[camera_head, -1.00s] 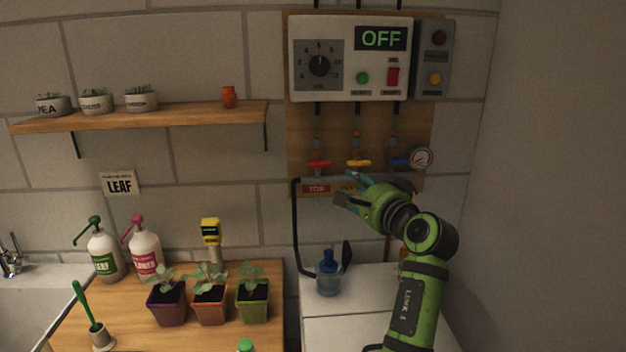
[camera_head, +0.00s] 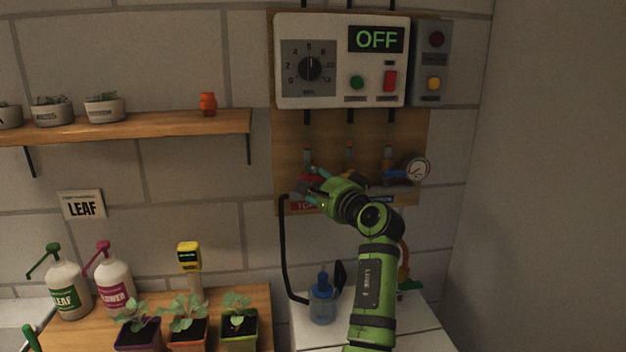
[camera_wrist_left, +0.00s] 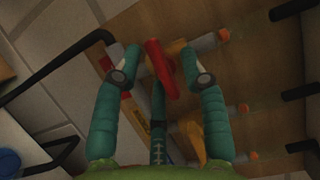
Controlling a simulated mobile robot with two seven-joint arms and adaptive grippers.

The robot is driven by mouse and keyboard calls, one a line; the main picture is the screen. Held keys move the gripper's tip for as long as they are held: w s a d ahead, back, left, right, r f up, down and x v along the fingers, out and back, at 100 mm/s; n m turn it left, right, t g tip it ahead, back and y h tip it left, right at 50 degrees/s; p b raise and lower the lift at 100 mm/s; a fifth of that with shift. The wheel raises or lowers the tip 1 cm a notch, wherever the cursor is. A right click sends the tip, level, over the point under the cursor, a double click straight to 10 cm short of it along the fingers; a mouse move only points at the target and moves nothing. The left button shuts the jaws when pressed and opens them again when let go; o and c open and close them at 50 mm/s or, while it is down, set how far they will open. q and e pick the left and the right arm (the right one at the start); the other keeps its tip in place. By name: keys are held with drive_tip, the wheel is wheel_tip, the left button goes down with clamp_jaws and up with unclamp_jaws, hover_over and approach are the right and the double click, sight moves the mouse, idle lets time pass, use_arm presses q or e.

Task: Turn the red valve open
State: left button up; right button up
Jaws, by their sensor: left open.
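The red valve handle (camera_wrist_left: 159,69) lies between the spread fingers of my left gripper (camera_wrist_left: 153,62) in the left wrist view, with a visible space on each side. In the head view my left gripper (camera_head: 312,184) is in front of the red valve at the left of the valve row and hides most of it. The gripper is open. The yellow valve handle (camera_wrist_left: 195,141) shows near the right finger's base in the wrist view. My right gripper is not in view.
The blue valve (camera_head: 398,174) and a round gauge (camera_head: 417,168) are to the right on the wooden board (camera_head: 412,128). The control box (camera_head: 340,93) above reads OFF. A black hose (camera_head: 284,245) hangs at the left, and a blue bottle (camera_head: 322,302) stands below.

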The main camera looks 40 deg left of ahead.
use_arm(q)
clamp_jaws()
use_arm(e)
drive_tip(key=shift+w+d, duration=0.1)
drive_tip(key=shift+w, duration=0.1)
